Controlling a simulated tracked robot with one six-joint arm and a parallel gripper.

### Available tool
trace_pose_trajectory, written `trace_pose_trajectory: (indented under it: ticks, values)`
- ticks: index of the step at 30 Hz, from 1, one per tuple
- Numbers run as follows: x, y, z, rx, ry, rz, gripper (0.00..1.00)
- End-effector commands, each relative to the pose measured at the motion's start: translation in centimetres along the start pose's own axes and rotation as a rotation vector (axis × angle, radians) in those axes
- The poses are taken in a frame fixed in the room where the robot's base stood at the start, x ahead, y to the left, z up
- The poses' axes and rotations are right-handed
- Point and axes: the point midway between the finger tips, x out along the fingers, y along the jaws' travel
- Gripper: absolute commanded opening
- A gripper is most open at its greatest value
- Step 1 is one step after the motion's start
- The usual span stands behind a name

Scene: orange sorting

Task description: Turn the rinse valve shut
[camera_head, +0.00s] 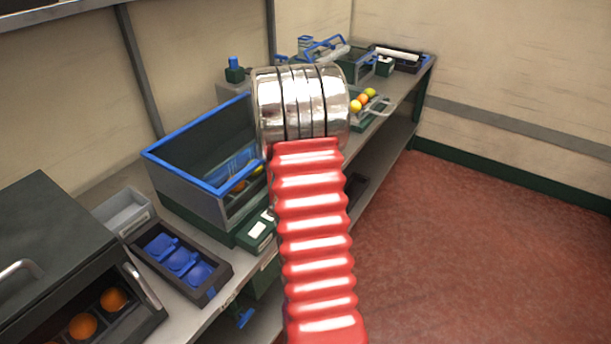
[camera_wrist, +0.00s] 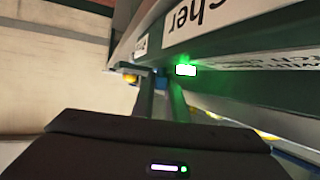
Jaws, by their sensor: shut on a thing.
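The wrist view shows my gripper (camera_wrist: 146,95) with its dark housing in front and its narrow fingers reaching in under a dark green panel. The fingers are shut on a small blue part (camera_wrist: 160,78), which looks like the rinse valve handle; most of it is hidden. In the head view, a blue handle (camera_head: 243,318) shows below the bench front, under the blue-rimmed tank (camera_head: 187,188). There my own red and chrome arm hides my gripper. I cannot tell how far the valve is turned.
A tray of blue round parts (camera_head: 180,262) and a dark cabinet with oranges (camera_head: 83,326) stand on the bench at left. Coloured fruit (camera_head: 362,100) lies farther back. The red floor (camera_head: 480,240) at right is clear. A green light (camera_wrist: 186,70) glows on the panel.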

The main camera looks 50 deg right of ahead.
Motion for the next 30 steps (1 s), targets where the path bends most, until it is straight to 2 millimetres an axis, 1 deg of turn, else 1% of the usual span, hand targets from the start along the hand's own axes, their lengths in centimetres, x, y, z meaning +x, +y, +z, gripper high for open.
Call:
trace_pose_trajectory:
  ticks: [2, 3, 10, 17, 22, 26, 30]
  values:
    - [-0.1, -0.1, 0.1, -0.002, -0.001, -0.003, 0.00]
    - [-0.1, -0.1, 0.1, -0.002, -0.001, -0.003, 0.15]
    - [0.0, -0.1, 0.0, -0.001, 0.000, -0.002, 0.31]
    - [0.0, 0.0, 0.0, 0.000, 0.000, -0.001, 0.31]
    - [-0.6, -0.1, 0.0, 0.000, 0.000, -0.002, 0.31]
    - [-1.7, -0.1, -0.1, -0.001, 0.001, -0.003, 0.31]
    - [-3.6, -0.1, 0.0, -0.001, 0.001, -0.003, 0.31]
